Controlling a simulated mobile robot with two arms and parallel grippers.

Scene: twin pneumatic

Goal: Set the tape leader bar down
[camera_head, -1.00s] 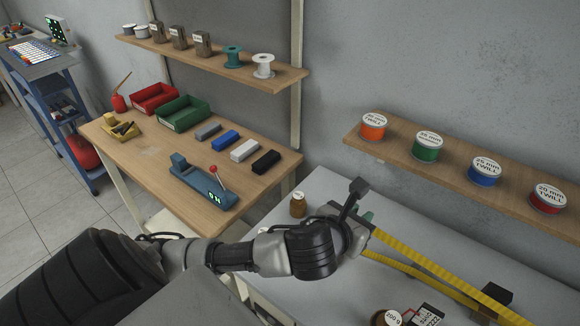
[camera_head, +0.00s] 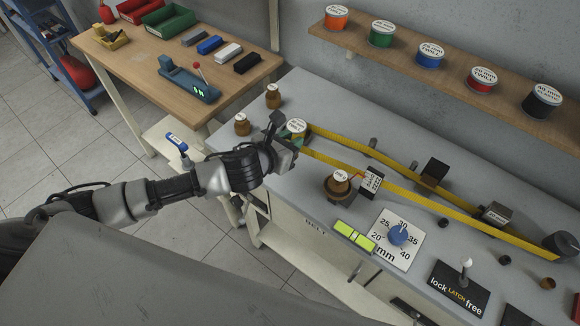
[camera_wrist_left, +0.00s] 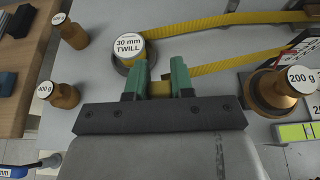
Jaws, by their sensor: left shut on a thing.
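My left gripper (camera_head: 286,138) is at the left end of the grey bench, beside a roll labelled 30 mm TWILL (camera_head: 299,125). The labelled roll (camera_wrist_left: 130,46) lies just beyond the fingertips there. Yellow tape (camera_head: 400,188) runs in two strands from this end across the bench to the right. My right gripper is not in view.
Brass weights (camera_head: 242,125) stand at the bench's left end. A 200 g weight (camera_head: 340,182), a blue knob on a mm dial (camera_head: 398,234) and a lock/latch/free lever plate (camera_head: 458,288) sit along the front. A shelf (camera_head: 400,70) with labelled spools is behind.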

